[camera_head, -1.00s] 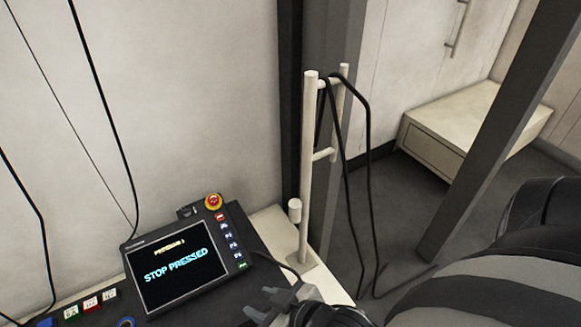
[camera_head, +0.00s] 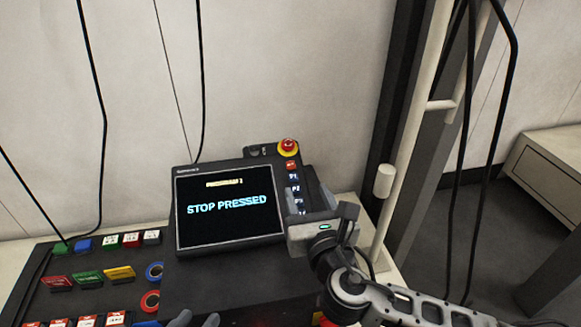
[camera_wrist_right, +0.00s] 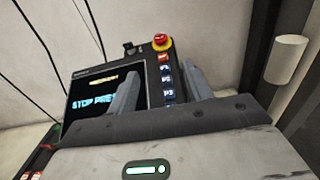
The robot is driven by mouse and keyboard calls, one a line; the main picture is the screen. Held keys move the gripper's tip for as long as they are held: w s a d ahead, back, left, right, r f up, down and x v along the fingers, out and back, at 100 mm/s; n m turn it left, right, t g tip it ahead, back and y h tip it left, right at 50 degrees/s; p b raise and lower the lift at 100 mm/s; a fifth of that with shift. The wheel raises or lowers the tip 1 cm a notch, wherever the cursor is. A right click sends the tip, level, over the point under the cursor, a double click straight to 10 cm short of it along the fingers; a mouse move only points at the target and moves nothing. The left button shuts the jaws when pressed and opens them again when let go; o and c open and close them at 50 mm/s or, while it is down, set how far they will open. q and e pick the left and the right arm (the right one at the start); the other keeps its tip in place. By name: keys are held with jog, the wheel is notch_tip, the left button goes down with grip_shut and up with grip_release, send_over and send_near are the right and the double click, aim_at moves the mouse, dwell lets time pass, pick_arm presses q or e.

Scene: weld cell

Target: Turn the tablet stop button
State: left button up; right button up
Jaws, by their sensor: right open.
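The tablet (camera_head: 230,206) stands tilted on the console, its screen reading "STOP PRESSED". Its stop button (camera_head: 288,147), a red knob on a yellow ring, sits at the tablet's top right corner; it also shows in the right wrist view (camera_wrist_right: 162,41). My right gripper (camera_head: 309,198) is open and empty, below the stop button and in front of the tablet's right-hand key column. In the right wrist view its fingers (camera_wrist_right: 163,74) point up toward the button, apart from it. The fingertips of my left gripper (camera_head: 195,319) show spread at the bottom edge.
A console panel (camera_head: 75,268) with coloured buttons and blue and red rings lies left of the tablet. A pale upright rail (camera_head: 409,130) with hanging black cables stands to the right. A pale wall is behind.

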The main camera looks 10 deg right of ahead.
aim_at(289, 145)
jog(key=shift+w, duration=0.4)
jog(key=w+b, duration=0.4)
jog(key=w, duration=1.1)
jog(key=shift+w+r, duration=0.1)
pick_arm(q)
jog(key=shift+w+d+r+n+t+h, duration=0.1)
jog(key=shift+d+r+n+t+h, duration=0.1)
jog(key=shift+d+r+t+h, duration=0.25)
jog(key=shift+d+r+n+t+h, duration=0.2)
jog(key=shift+r+t+h, duration=0.15)
jog(key=shift+r+h, duration=0.15)
jog(key=shift+r, duration=0.1)
pick_arm(e)
jog(key=c, duration=1)
